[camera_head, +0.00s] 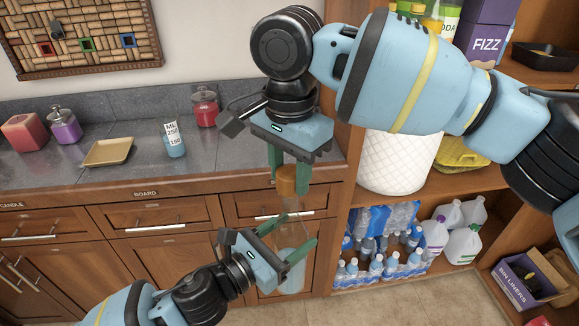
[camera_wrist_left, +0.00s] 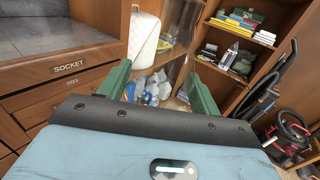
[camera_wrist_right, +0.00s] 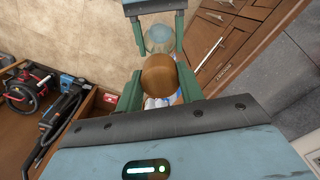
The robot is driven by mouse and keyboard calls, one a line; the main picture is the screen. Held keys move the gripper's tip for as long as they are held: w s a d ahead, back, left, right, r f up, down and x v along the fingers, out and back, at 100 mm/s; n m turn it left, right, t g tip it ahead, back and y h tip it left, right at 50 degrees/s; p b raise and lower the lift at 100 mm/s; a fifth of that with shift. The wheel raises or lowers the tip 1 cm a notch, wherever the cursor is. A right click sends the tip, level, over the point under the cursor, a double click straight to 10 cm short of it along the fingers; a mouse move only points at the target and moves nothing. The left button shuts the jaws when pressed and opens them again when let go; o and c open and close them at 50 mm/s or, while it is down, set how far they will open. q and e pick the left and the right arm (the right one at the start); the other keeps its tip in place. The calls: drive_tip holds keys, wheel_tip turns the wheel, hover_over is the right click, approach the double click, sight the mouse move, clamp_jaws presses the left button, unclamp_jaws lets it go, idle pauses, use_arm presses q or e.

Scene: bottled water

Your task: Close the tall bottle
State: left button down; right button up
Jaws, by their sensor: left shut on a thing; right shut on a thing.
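The tall clear bottle (camera_head: 292,262) holds pale liquid and stands roughly upright in front of the drawers, off the counter. My left gripper (camera_head: 288,238) is shut on its body from the left. A brown-orange cap (camera_head: 286,182) is at the top of the bottle's neck, and my right gripper (camera_head: 288,172) is shut on it from above. The cap also shows between the right fingers in the right wrist view (camera_wrist_right: 158,78), in line with the bottle beneath. I cannot tell whether the cap is seated on the neck. In the left wrist view the see-through bottle is hard to make out.
The grey counter (camera_head: 100,185) behind holds a tan tray (camera_head: 108,152), a small measuring beaker (camera_head: 175,143), a red jar (camera_head: 205,108) and candles. Shelves on the right hold packed water bottles (camera_head: 380,262), milk jugs (camera_head: 462,245) and a white bin (camera_head: 398,160). The cabinet front is close behind the bottle.

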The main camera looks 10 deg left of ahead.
use_arm(q)
drive_tip(key=shift+r, duration=0.15)
use_arm(e)
drive_tip(key=shift+f, duration=0.2)
drive_tip(key=o, duration=1)
drive_tip(key=shift+r, duration=0.1)
wheel_tip(320, 180, up, 12)
drive_tip(key=shift+f, duration=0.1)
